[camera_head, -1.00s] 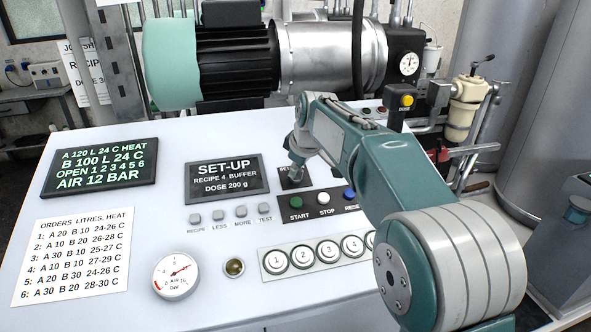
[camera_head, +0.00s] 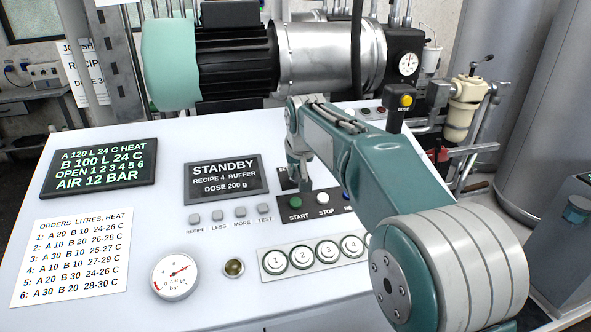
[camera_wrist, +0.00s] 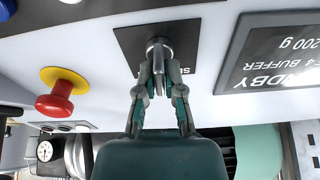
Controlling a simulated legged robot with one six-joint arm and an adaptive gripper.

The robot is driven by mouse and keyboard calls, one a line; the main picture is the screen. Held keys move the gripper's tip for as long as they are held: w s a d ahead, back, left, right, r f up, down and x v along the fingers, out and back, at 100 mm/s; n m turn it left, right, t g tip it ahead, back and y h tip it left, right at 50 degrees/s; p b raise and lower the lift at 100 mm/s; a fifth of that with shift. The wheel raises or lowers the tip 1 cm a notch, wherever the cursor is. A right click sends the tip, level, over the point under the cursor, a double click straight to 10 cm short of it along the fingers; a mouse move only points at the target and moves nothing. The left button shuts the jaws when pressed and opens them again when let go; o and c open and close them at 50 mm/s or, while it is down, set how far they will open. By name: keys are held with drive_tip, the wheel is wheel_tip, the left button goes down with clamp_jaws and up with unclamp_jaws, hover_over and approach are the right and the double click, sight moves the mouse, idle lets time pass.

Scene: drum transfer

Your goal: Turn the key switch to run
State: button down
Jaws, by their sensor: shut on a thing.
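The key switch (camera_wrist: 157,45) sits on a dark plate (camera_wrist: 128,40) in the wrist view, with a metal key standing out of it. My gripper (camera_wrist: 158,72) is shut on the key, with its fingers on both sides of the key's bow. In the head view my gripper (camera_head: 303,178) is at the plate, right of the display, and my arm hides most of the switch. The display (camera_head: 226,177) reads STANDBY, RECIPE 4 BUFFER, DOSE 200 g. The switch's position labels are mostly hidden.
Green START (camera_head: 295,202) and white STOP (camera_head: 323,198) buttons lie just in front of my gripper. A red mushroom button on a yellow base (camera_wrist: 57,95) stands near it in the wrist view. Numbered buttons (camera_head: 301,256) and a pressure gauge (camera_head: 175,274) are nearer on the panel.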

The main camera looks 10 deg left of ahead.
drive_tip(key=m, duration=0.4)
drive_tip(key=shift+m+h, duration=0.3)
drive_tip(key=shift+h, duration=0.1)
drive_tip(key=shift+m+h, duration=0.3)
drive_tip(key=shift+m, duration=1.4)
drive_tip(key=shift+d, duration=0.1)
drive_tip(key=c, duration=0.8)
unclamp_jaws()
drive_tip(key=shift+w, duration=0.1)
drive_tip(key=shift+o, duration=0.2)
drive_tip(key=a+v, duration=0.1)
drive_tip(key=v, duration=1)
drive_tip(key=shift+s+d+r, duration=0.25)
drive_tip(key=shift+d+r, duration=0.1)
drive_tip(key=shift+d, duration=0.05)
